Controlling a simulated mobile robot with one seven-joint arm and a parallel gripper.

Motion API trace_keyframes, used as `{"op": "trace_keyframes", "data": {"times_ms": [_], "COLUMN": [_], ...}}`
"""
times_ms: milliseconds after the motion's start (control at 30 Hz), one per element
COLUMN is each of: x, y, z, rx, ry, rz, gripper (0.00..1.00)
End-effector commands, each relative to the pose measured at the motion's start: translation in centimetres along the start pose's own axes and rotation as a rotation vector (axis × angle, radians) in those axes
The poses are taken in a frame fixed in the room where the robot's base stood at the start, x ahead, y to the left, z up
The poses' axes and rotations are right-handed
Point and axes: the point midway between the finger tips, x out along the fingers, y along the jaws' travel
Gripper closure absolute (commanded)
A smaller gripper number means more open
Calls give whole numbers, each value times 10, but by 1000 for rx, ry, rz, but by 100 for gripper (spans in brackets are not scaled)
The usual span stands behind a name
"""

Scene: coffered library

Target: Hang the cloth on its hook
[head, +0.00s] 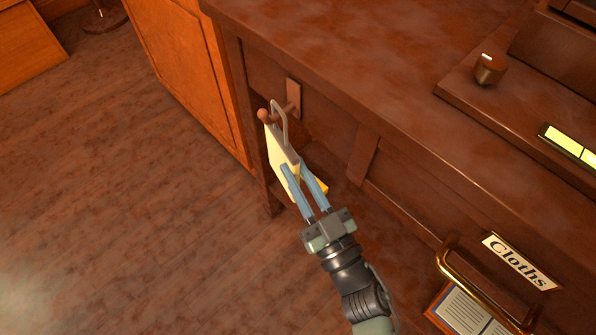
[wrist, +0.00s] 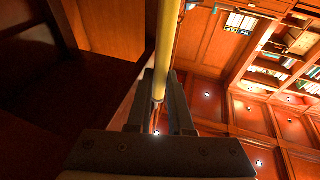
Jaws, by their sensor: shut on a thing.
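The cloth (head: 279,153) is a pale yellow flat piece with a grey loop (head: 283,123) at its top. It hangs upright under the desk's overhanging top. The hook (head: 292,103) is a brown wooden peg with a round end on a small plate. The loop arches above the peg and crosses it; whether it rests on the peg is hard to tell. My gripper (head: 302,176) is shut on the cloth's lower part, its blue fingers on either side. In the wrist view the cloth shows edge-on as a yellow strip (wrist: 167,45) between the fingers (wrist: 160,92).
The wooden desk (head: 340,55) fills the right side. A drawer marked Cloths, with a brass handle (head: 480,287), is at the lower right, near a framed paper (head: 462,312). A knob (head: 489,68) sits on the desktop. The floor (head: 130,200) at left is clear.

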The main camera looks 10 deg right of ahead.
Motion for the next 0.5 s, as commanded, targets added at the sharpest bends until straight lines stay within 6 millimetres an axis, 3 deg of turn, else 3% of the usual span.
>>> {"op": "trace_keyframes", "data": {"times_ms": [33,67,233,500], "x": [0,0,0,0], "y": [0,0,0,0], "z": [0,0,0,0], "rx": [0,0,0,0], "ry": [0,0,0,-1], "rz": [0,0,0,0], "gripper": [100,76,46,46]}}
